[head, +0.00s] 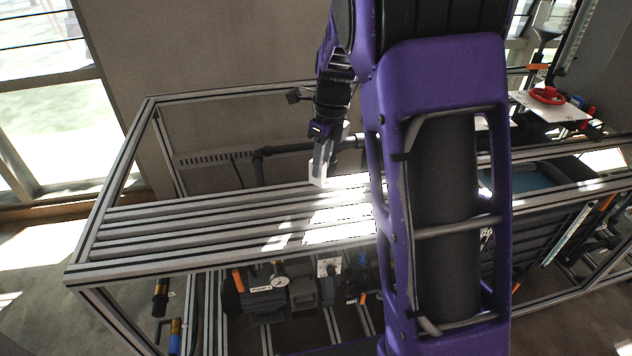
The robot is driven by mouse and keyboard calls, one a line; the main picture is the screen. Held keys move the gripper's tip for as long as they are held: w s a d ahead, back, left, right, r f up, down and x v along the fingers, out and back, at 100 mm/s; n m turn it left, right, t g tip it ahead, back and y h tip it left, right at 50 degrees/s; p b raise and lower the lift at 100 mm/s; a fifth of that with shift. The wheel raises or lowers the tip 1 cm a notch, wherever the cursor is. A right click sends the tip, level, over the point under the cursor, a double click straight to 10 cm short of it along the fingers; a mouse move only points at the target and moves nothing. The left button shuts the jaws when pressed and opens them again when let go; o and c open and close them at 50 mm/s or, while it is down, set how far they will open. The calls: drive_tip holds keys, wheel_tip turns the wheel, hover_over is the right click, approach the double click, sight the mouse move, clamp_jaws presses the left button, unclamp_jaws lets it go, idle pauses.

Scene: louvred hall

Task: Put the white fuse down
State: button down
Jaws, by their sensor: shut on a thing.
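My gripper (323,162) points down over the slatted metal bench top (160,234), near its back edge. A small white piece shows at the fingertips, which I take to be the white fuse (317,182). The gripper is shut on it. The fuse is small here and partly covered by the fingers. I cannot tell whether its lower end touches the slats or hangs just above them. My own purple arm hides the right part of the bench top.
The left part of the slatted top is bare, with bright sun patches near the middle. A dark pipe (290,148) runs behind the bench. A gauge (280,281) sits below the front rail. A red ring-shaped object (547,95) lies on a white board at the right.

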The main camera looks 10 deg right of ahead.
sight(321, 179)
wheel_tip(321, 179, down, 5)
drive_tip(key=c, duration=0.7)
unclamp_jaws()
drive_tip(key=r, duration=0.8)
drive_tip(key=s+d+r, duration=0.1)
drive_tip(key=r, duration=0.3)
drive_tip(key=shift+p, duration=0.4)
drive_tip(key=shift+s, duration=0.15)
